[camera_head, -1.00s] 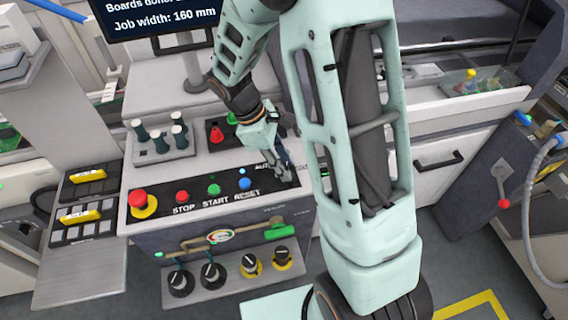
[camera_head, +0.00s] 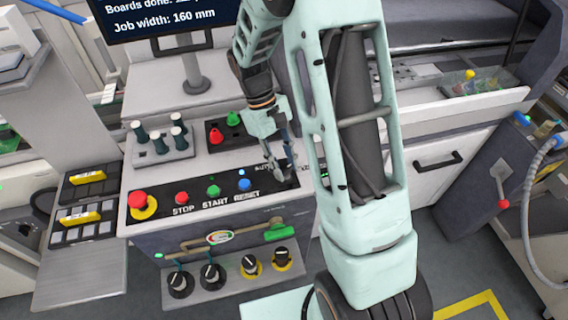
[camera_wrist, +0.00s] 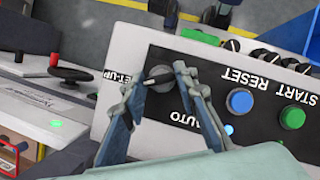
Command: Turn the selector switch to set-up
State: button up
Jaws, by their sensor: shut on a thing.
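The selector switch (camera_wrist: 157,75) is a round dark knob with a pale pointer, on the black panel strip (camera_wrist: 215,85). The pointer lies toward the left in the wrist view, on the side of the "SET-UP" label (camera_wrist: 121,77). The "AUTO" label (camera_wrist: 188,107) is below right of the knob. My gripper (camera_wrist: 155,80) is shut on the switch, with one fingertip on each side of it.
A blue button (camera_head: 244,184), green button (camera_head: 214,190), red button (camera_head: 182,197) and red emergency stop (camera_head: 138,200) lie left of my gripper. Several black and yellow knobs (camera_head: 210,272) sit on a lower shelf. A monitor (camera_head: 165,15) stands behind.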

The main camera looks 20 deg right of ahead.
dwell(0.4)
jog(key=o, duration=1.2)
jog(key=shift+c, duration=0.2)
jog(key=v, duration=1.2)
jog(key=shift+w, duration=0.1)
